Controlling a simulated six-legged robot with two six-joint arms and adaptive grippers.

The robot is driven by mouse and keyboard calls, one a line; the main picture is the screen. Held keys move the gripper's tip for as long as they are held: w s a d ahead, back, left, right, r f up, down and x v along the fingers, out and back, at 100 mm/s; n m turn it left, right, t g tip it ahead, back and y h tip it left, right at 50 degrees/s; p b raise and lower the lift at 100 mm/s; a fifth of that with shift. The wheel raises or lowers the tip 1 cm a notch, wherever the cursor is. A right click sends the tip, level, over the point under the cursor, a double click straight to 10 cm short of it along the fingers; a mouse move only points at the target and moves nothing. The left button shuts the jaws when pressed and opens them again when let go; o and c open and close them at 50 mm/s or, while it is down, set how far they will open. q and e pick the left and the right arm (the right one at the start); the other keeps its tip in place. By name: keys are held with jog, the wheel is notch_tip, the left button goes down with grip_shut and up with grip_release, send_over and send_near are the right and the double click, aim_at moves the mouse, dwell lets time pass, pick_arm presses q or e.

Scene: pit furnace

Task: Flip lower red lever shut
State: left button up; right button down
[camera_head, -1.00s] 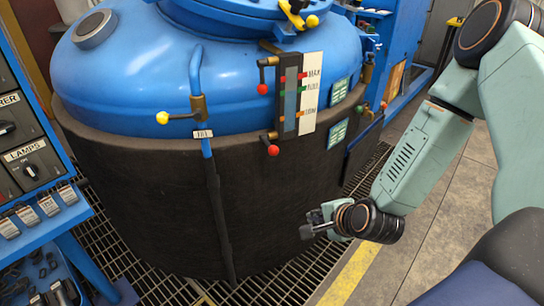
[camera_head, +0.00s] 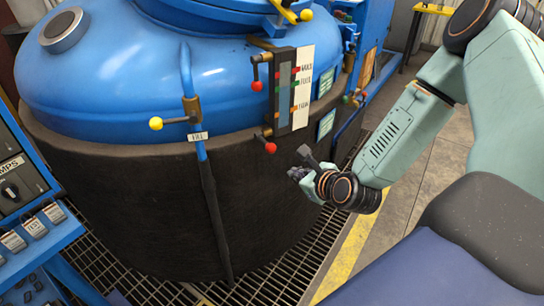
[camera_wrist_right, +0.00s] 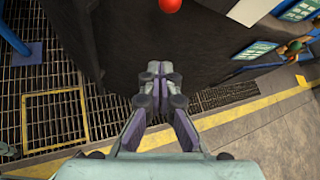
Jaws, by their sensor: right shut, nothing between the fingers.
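The lower red lever (camera_head: 270,147) has a red ball knob hanging below its brass valve at the foot of the gauge on the blue and black tank. The knob (camera_wrist_right: 170,5) also shows at the top edge of the right wrist view. An upper red lever (camera_head: 257,85) hangs at the top of the gauge. My right gripper (camera_head: 299,163) is just below and right of the lower knob, apart from it. Its fingers (camera_wrist_right: 156,73) are together with nothing between them. My left gripper does not show.
The sight gauge (camera_head: 285,95) carries coloured markers and a white label plate. A yellow-knobbed valve (camera_head: 157,123) sits on the blue pipe to the left. A control panel (camera_head: 22,185) stands at the left. Grating and a yellow floor line (camera_head: 345,262) lie below.

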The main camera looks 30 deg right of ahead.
aim_at(264, 142)
jog(key=shift+w+d+f+m+b, duration=0.6)
jog(key=shift+w+f+b, duration=0.9)
jog(key=shift+w+f, duration=1.95)
notch_tip(264, 142, up, 6)
jog(key=w+a+p, duration=0.1)
jog(key=w, duration=0.1)
jog(key=shift+p, duration=0.3)
jog(key=shift+w+f, duration=0.1)
jog(key=shift+w, duration=0.1)
jog(key=shift+r+g+p, duration=0.3)
jog(key=shift+r+p, duration=0.1)
jog(key=shift+p, duration=0.1)
